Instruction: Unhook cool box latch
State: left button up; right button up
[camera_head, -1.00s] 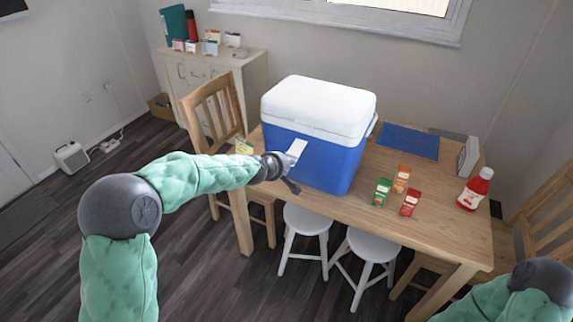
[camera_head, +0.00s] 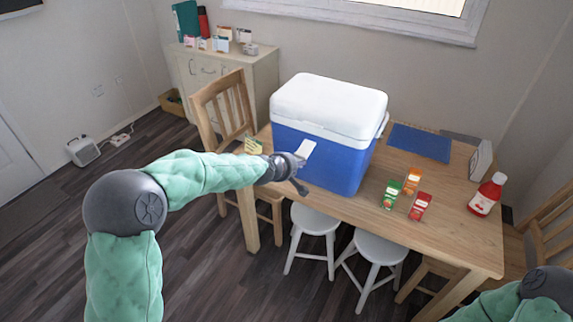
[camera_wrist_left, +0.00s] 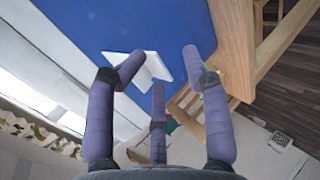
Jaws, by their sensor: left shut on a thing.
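The cool box (camera_head: 327,160) has a blue body and a white lid (camera_head: 330,100), which sits closed. It stands on the wooden table. Its white latch (camera_head: 307,148) is on the blue front, below the lid edge, and appears tilted outward. My left gripper (camera_head: 298,168) is at the box front and shut on the latch. In the left wrist view, the fingers of my left gripper (camera_wrist_left: 160,66) surround the white latch (camera_wrist_left: 150,66) against the blue wall. The exact finger contact is hard to see. My right gripper is out of view; only part of that arm shows at lower right.
A wooden chair (camera_head: 225,110) stands left of the box. White stools (camera_head: 314,219) are under the front edge.

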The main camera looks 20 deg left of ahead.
pick_arm(q)
jog(key=v, duration=1.1)
jog(key=shift+r, duration=0.25)
dwell(0.5)
jog(key=s+d+f+m+g, duration=0.2)
jog(key=d+f, duration=0.1)
jog(key=f, duration=0.5)
jog(key=s+d+f+m+g+h+p, duration=0.1)
jog(key=s+d+f+m+g, duration=0.15)
jog(key=f, duration=0.65)
jog(key=s+d+f+m+g, duration=0.1)
jog(key=s+d+f+m, duration=0.1)
jog(key=f, duration=0.6)
jog(key=s+d+f+m+g+h, duration=0.1)
jog(key=s+d+f+m, duration=0.3)
jog(key=s+f, duration=0.4)
jog(key=s+d+f+m+g+h+p, duration=0.1)
jog(key=s+d+f+m+g, duration=0.3)
jog(key=s, duration=0.7)
notch_tip(320, 180, down, 4)
jog(key=d, duration=0.2)
jog(key=shift+s+d, duration=0.2)
jog(key=shift+d, duration=0.2)
